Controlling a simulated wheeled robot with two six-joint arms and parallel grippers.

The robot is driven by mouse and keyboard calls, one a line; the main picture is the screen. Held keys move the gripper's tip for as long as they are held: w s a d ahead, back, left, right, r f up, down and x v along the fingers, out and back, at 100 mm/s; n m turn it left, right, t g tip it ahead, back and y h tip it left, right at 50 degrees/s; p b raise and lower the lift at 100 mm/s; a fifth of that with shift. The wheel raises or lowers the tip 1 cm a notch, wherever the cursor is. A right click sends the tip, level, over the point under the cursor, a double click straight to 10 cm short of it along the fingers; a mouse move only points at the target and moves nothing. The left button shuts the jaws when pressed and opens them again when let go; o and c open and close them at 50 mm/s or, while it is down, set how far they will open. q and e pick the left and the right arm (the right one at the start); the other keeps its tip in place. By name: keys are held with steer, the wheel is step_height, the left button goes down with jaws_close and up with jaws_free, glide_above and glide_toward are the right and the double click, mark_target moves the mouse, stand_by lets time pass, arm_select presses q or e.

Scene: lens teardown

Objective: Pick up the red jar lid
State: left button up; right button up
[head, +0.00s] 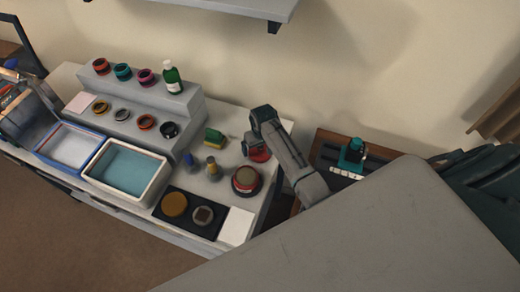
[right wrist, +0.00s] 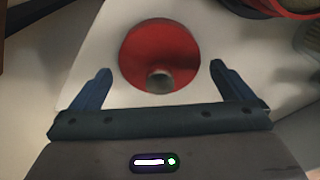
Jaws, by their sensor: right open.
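The red jar lid (right wrist: 150,45) is a round red disc with a small grey knob, lying on the pale table top. In the right wrist view it sits between and just beyond the fingertips of my right gripper (right wrist: 160,69), which is open and empty. In the head view the red lid (head: 260,155) shows partly, below my right gripper, near the right end of the table. The gripper's fingers are hard to make out there.
A round jar-like piece with a red rim (head: 246,181) stands close by the lid. Small bottles (head: 211,167) and a green-yellow sponge (head: 214,137) are to the left. A black tray (head: 188,226) lies in front. A stepped grey stand (head: 190,103) holds several rings.

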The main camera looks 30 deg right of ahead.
steer(key=c, duration=0.9)
steer(key=shift+r, duration=0.1)
